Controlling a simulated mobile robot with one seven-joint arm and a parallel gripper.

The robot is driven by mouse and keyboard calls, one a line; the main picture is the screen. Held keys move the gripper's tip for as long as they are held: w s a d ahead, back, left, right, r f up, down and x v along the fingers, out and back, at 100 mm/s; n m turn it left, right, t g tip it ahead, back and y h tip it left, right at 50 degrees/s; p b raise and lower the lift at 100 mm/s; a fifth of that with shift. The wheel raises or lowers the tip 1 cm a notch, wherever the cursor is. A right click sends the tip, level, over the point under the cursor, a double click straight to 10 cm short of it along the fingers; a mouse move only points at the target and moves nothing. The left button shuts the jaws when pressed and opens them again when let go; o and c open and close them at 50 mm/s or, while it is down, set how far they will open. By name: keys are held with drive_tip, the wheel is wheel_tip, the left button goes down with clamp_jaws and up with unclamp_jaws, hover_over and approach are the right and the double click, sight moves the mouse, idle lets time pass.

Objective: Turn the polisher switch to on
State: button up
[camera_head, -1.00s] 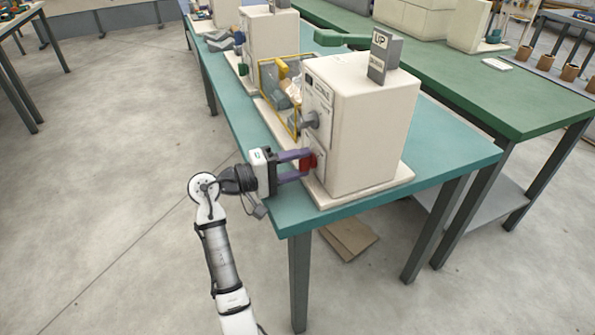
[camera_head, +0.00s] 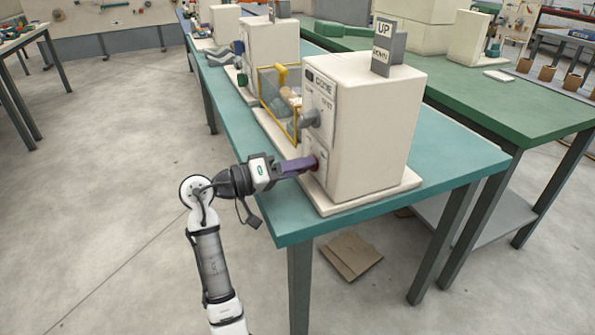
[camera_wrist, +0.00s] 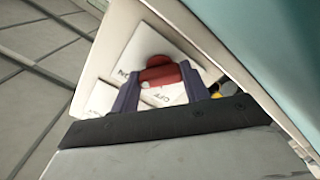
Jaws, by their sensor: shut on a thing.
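The polisher switch is a red knob (camera_wrist: 160,74) low on the front panel of the nearest cream machine (camera_head: 365,125). My gripper (camera_head: 311,165) reaches it from the left, with its purple fingers level and pointing at the panel. In the wrist view my gripper (camera_wrist: 160,82) has one finger on each side of the red knob and is shut on it. White plates with dark letters lie around the knob; one seems to read ON and another OFF. In the head view the fingers hide most of the knob.
A grey lever (camera_head: 311,118) sticks out of the panel just above my gripper. A yellow-framed clear guard (camera_head: 280,100) stands behind it. A grey UP/DOWN sign block (camera_head: 386,48) sits on top of the machine. The teal table's (camera_head: 440,190) front edge lies below my gripper.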

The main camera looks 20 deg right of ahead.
idle(0.4)
drive_tip(key=o, duration=1)
drive_tip(key=shift+a, duration=0.1)
drive_tip(key=a, duration=0.9)
drive_tip(key=a+b, duration=0.1)
drive_tip(key=a, duration=0.3)
drive_tip(key=shift+s+a, duration=0.25)
drive_tip(key=shift+a, duration=0.1)
